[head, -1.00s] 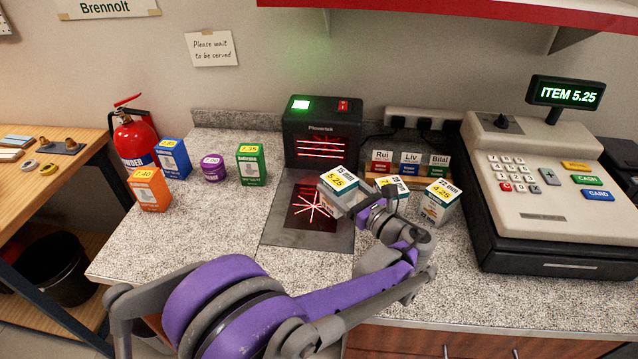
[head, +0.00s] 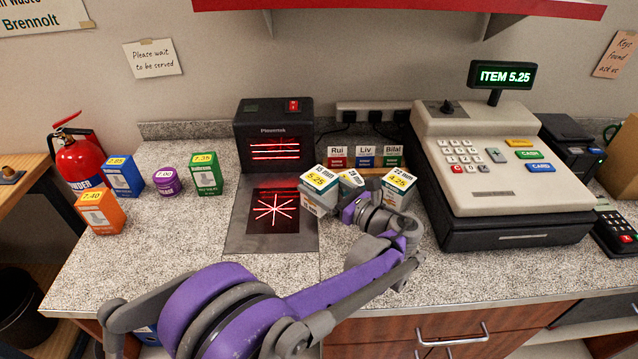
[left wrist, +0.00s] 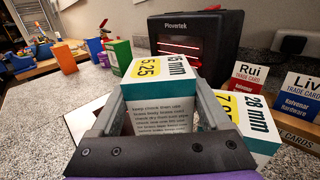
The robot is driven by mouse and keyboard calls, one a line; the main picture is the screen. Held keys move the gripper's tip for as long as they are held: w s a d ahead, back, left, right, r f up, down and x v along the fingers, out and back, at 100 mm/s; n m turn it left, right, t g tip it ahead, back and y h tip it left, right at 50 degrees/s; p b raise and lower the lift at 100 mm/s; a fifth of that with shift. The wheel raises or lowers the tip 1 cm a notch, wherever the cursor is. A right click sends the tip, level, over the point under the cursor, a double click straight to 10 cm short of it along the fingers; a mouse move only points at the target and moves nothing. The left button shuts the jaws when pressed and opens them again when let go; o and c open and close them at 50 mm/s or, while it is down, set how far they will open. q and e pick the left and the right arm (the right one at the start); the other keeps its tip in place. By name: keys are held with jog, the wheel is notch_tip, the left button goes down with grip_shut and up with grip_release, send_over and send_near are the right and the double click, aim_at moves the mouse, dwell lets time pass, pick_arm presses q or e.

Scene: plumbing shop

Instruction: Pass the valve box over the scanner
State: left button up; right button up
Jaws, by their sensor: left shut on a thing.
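The valve box (head: 318,191) is white and teal with a yellow 5.25 label. My left gripper (head: 347,209) is shut on it and holds it at the right edge of the scanner, clear of the red-lit glass. In the left wrist view the box (left wrist: 158,98) sits between the two fingers and its top reads 15 mm. The scanner has an upright black housing (head: 273,132) and a flat plate with a glass (head: 275,210) showing a red star of beams. The register display (head: 501,76) reads ITEM 5.25. My right gripper is not in view.
A 28 mm box (head: 351,182) and a 22 mm box (head: 398,188) stand close right of the held box. Trade cards (head: 365,156) stand behind them. The cash register (head: 495,165) is further right. Several products, including a green box (head: 206,174), stand left of the scanner.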

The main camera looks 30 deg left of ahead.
aim_at(328, 184)
pick_arm(q)
jog(key=shift+r, duration=0.1)
jog(key=d+r+p, duration=0.1)
jog(key=s+d+r, duration=0.1)
jog(key=r, duration=0.1)
jog(key=r+p, duration=0.1)
jog(key=shift+s+d+r+p, duration=0.2)
jog(key=shift+d+r+p, duration=0.05)
jog(key=shift+d+p, duration=0.15)
jog(key=shift+s+d+r, duration=0.15)
jog(key=shift+s+d, duration=0.05)
